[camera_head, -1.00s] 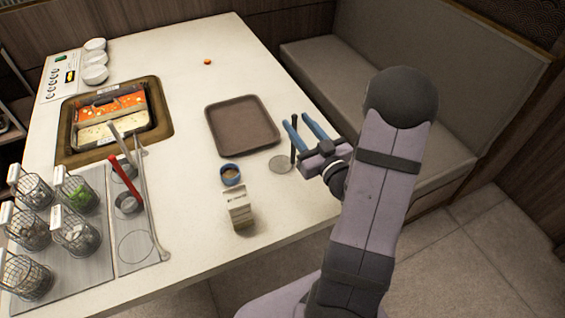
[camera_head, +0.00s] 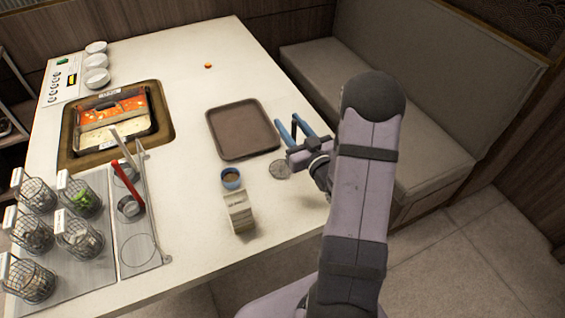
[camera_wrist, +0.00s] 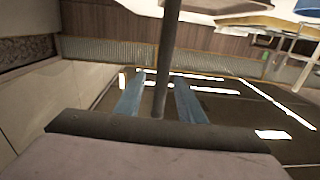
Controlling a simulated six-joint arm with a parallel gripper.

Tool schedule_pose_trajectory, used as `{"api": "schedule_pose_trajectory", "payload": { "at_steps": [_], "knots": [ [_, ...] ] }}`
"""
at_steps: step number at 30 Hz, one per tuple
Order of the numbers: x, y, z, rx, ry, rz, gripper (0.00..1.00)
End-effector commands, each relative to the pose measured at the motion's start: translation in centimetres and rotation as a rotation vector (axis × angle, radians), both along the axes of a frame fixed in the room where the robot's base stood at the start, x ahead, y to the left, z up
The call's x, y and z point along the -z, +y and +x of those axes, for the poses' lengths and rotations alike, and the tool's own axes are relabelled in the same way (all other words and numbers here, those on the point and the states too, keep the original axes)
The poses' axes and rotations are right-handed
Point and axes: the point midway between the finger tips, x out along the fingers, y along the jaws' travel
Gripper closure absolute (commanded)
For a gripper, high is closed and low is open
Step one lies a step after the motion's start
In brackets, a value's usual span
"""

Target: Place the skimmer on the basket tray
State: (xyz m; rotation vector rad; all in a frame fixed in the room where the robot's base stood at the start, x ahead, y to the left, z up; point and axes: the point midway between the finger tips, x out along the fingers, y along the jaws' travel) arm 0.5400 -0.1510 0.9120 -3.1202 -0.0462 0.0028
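The skimmer (camera_head: 279,169) has a round mesh disc, which shows at the table's right edge, to the right of the small blue-rimmed cup. Its dark handle (camera_wrist: 166,65) stands between my gripper's two blue fingers in the wrist view, with a gap on each side. My gripper (camera_head: 291,126) is open around the handle, above and right of the disc. The handle is mostly hidden by the gripper in the head view. The grey basket tray (camera_head: 98,268) lies at the table's near left and bears several wire baskets (camera_head: 78,233).
A brown tray (camera_head: 243,130) lies left of my gripper. The blue-rimmed cup (camera_head: 231,179) and a carton (camera_head: 240,212) stand between the skimmer and the grey trays. A red-handled ladle (camera_head: 128,185) and tongs stand right of the baskets. A bench lies at right.

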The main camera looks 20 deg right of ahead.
Motion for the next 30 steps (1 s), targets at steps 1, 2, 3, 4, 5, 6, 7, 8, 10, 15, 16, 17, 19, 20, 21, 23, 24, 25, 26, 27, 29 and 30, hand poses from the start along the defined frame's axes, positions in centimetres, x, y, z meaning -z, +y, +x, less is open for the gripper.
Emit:
{"api": "schedule_pose_trajectory", "payload": {
  "at_steps": [1, 2, 3, 4, 5, 6, 7, 8, 10, 15, 16, 17, 19, 20, 21, 23, 24, 25, 26, 27, 29, 30],
  "knots": [
    [-0.2, 0.1, 0.6, -0.002, -0.001, 0.000, 0.64],
    [-0.2, 0.1, 0.9, -0.002, -0.001, -0.001, 0.64],
    [-0.1, 0.1, 1.2, -0.001, -0.001, 0.000, 0.64],
    [-0.1, 0.1, 1.3, -0.001, 0.000, 0.000, 0.64],
    [-0.1, 0.1, 1.5, 0.000, 0.000, 0.000, 0.64],
    [-0.1, 0.0, 1.6, 0.000, 0.000, 0.000, 0.64],
    [0.0, 0.0, 1.6, 0.000, 0.000, 0.000, 0.64],
    [0.0, 0.0, 1.7, 0.001, 0.000, 0.000, 0.64],
    [0.0, 0.0, 1.7, 0.001, 0.000, 0.000, 0.64],
    [0.0, 0.0, 1.6, 0.001, -0.001, 0.000, 0.81],
    [0.0, 0.0, 1.6, 0.001, -0.001, 0.000, 0.88],
    [0.0, 0.0, 1.6, 0.001, -0.001, 0.000, 0.95],
    [0.0, 0.0, 1.6, 0.001, -0.001, 0.000, 1.00],
    [0.0, 0.0, 1.6, 0.001, -0.001, 0.000, 1.00],
    [-0.1, 0.0, 1.6, 0.001, -0.002, 0.000, 1.00],
    [-0.1, 0.0, 1.6, 0.001, -0.002, 0.000, 1.00],
    [-0.1, 0.0, 1.6, 0.001, -0.002, -0.001, 1.00],
    [-0.1, 0.0, 1.6, 0.001, -0.002, -0.001, 1.00],
    [-0.1, 0.0, 1.6, 0.001, -0.002, -0.001, 1.00],
    [-0.1, 0.0, 1.6, 0.001, -0.002, -0.001, 1.00],
    [-0.2, 0.0, 1.6, 0.001, -0.002, -0.001, 1.00],
    [-0.2, 0.0, 1.6, 0.001, -0.002, -0.001, 1.00]
  ]
}}
